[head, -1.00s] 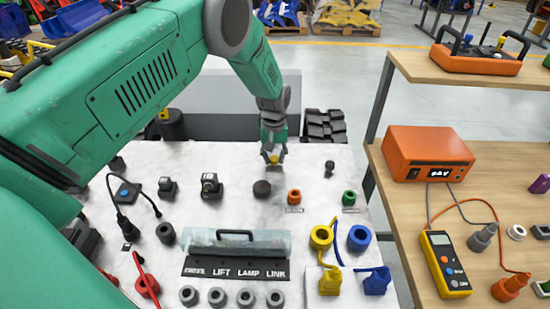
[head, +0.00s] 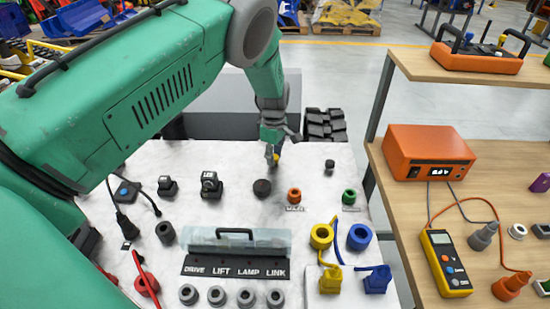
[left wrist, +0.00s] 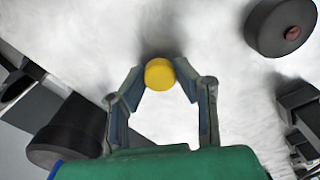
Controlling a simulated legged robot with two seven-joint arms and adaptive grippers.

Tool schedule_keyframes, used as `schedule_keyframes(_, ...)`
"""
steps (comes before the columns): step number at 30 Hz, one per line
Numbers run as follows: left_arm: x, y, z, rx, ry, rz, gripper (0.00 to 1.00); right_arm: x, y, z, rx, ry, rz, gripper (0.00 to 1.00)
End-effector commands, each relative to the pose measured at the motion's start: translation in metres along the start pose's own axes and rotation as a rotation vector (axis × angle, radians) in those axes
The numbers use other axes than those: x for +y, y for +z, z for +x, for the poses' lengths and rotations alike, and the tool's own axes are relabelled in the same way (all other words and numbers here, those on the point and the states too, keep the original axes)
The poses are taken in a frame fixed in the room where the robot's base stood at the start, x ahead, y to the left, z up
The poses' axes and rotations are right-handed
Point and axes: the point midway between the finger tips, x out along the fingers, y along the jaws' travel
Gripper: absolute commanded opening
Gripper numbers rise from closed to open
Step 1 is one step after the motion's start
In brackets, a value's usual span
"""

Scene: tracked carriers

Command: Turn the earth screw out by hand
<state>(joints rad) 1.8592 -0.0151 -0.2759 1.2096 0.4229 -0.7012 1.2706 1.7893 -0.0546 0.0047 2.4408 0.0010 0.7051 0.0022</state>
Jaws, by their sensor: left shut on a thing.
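The earth screw shows as a round yellow knob (left wrist: 159,74) in the left wrist view. My left gripper (left wrist: 160,80) is shut on it, with one fingertip on each side of the knob. In the head view my left gripper (head: 273,157) points down at the far part of the white top, and a little yellow (head: 276,161) shows at its fingertips. The part of the screw below the knob is hidden, so I cannot tell how far it stands out. My right gripper is in no view.
A dark round knob (head: 262,188) stands just nearer than the gripper, with an orange socket (head: 294,195) and a green socket (head: 349,197) to its right. A small black post (head: 329,166) stands at the right. A wooden bench (head: 405,213) borders the right side.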

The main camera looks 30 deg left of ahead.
Motion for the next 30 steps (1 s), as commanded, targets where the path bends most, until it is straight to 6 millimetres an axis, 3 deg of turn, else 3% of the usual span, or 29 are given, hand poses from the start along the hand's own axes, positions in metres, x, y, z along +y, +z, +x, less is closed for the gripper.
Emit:
schedule_keyframes(13, -0.0014, 0.0008, 0.0019, -0.001, -0.004, -0.112, 0.05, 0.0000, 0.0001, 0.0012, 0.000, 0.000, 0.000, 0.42)
schedule_keyframes(22, -0.0018, 0.0012, 0.0031, 0.002, -0.005, -0.634, 0.05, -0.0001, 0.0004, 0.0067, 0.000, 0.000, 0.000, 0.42)
schedule_keyframes(23, -0.0019, 0.0012, 0.0027, 0.000, -0.006, -0.622, 0.36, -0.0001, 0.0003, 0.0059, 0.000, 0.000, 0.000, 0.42)
schedule_keyframes(24, -0.0018, 0.0010, 0.0024, 0.000, -0.006, -0.619, 0.50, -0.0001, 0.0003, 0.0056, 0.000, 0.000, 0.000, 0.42)
schedule_keyframes(30, -0.0012, 0.0005, 0.0010, -0.001, -0.003, -0.615, 0.50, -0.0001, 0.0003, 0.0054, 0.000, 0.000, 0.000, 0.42)
